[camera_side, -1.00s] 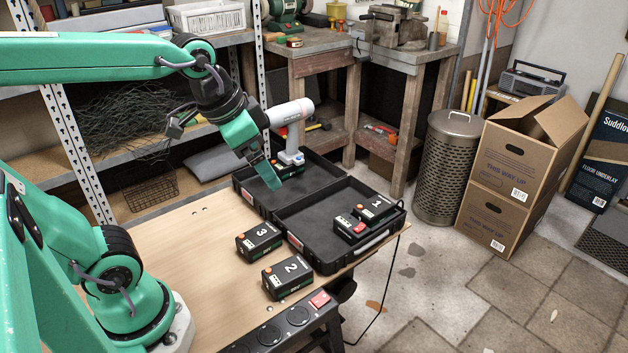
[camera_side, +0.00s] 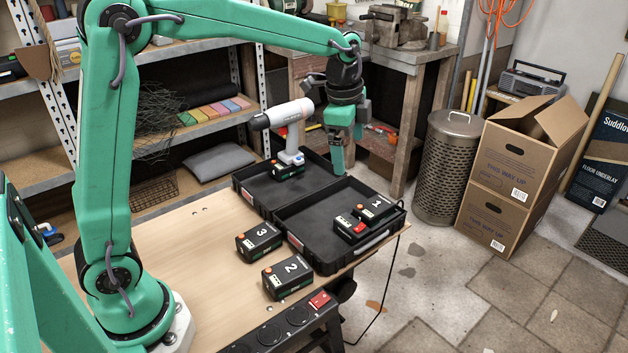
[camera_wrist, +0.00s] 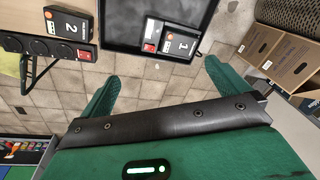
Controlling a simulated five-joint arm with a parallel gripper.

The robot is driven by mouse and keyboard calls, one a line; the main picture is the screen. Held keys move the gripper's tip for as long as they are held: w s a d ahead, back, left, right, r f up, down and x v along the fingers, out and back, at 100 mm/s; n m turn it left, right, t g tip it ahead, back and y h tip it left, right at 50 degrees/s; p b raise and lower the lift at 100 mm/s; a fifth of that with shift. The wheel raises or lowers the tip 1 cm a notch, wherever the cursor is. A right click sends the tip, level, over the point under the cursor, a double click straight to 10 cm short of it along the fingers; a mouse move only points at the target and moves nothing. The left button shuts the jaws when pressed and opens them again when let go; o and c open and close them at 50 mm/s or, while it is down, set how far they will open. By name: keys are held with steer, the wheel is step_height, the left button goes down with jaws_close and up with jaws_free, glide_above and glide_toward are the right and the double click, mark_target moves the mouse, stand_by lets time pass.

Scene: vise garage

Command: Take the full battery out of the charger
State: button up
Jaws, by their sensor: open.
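The battery marked 1 (camera_side: 376,206) is black and sits in the black charger (camera_side: 350,228), which has a red patch, inside the right half of the open case. In the wrist view, battery 1 (camera_wrist: 181,46) and the charger (camera_wrist: 151,34) lie near the top, beyond my fingers. My gripper (camera_side: 339,168) points down above the case, up and to the left of battery 1 in the side view. My gripper (camera_wrist: 160,85) shows its two green fingers spread wide in the wrist view, with nothing between them.
Batteries 3 (camera_side: 259,241) and 2 (camera_side: 287,276) lie on the table left of the case (camera_side: 292,215). A white and black drill (camera_side: 291,130) stands in the case's other half, left of my gripper. A power strip (camera_side: 285,325) runs along the table's front edge.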

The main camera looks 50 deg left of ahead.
mark_target(375, 205)
steer(key=w+f+m, duration=0.2)
steer(key=w+f, duration=0.1)
steer(key=w+d+f+m+g, duration=0.1)
steer(key=w+f, duration=0.2)
steer(key=f, duration=0.1)
steer(key=w+f+m, duration=0.2)
steer(key=w+f, duration=0.1)
steer(key=shift+w+d+f+m+g, duration=0.1)
steer(key=shift+d+f+m+g, duration=0.1)
steer(key=shift+d+m+g, duration=0.15)
steer(key=shift+s+a+f, duration=0.1)
steer(key=shift+f, duration=1.85)
steer(key=shift+s+a+f, duration=0.1)
steer(key=shift+f, duration=1.85)
steer(key=shift+r, duration=0.1)
steer(key=c, duration=1.1)
steer(key=shift+r, duration=0.1)
steer(key=shift+r, duration=0.5)
step_height(375, 205, up, 3)
steer(key=shift+d+r, duration=0.1)
steer(key=shift+d, duration=0.05)
steer(key=s+d+r, duration=0.2)
steer(key=d, duration=0.1)
steer(key=s+d+r, duration=0.2)
steer(key=d, duration=0.1)
steer(key=s+d+r, duration=0.2)
steer(key=d, duration=0.1)
steer(key=shift+s+d+r, duration=0.2)
steer(key=shift+s+r, duration=0.1)
